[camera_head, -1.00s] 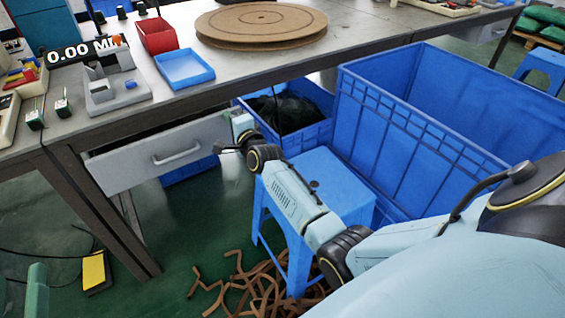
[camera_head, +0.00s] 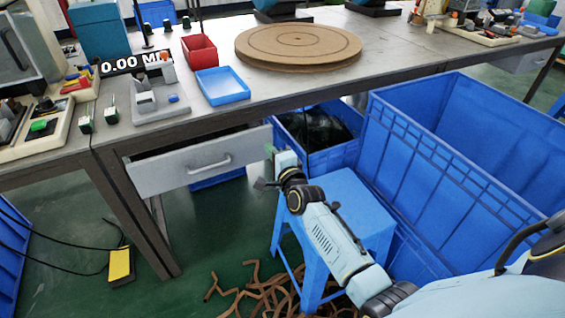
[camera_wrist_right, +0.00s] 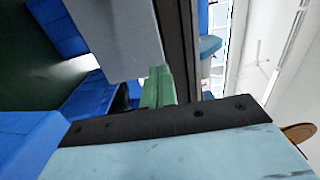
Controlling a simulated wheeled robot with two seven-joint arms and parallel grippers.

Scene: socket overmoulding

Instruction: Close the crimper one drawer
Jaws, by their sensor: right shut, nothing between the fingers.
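The drawer (camera_head: 165,174) is a light grey box front with a bar handle (camera_head: 210,164), under the workbench. It stands pulled out, with a dark gap over its top edge. Contact cannot be told. It is shut and empty. In the right wrist view, the green finger (camera_wrist_right: 158,88) shows below and beside a grey panel (camera_wrist_right: 120,40), likely the drawer front. My left gripper is not in view.
A blue stool (camera_head: 358,205) and a large blue crate (camera_head: 440,150) stand close to my right arm. A smaller blue crate (camera_head: 335,160) with a black bag is behind. The workbench (camera_head: 300,88) holds trays and a round board. Brown strips (camera_head: 265,295) lie on the floor.

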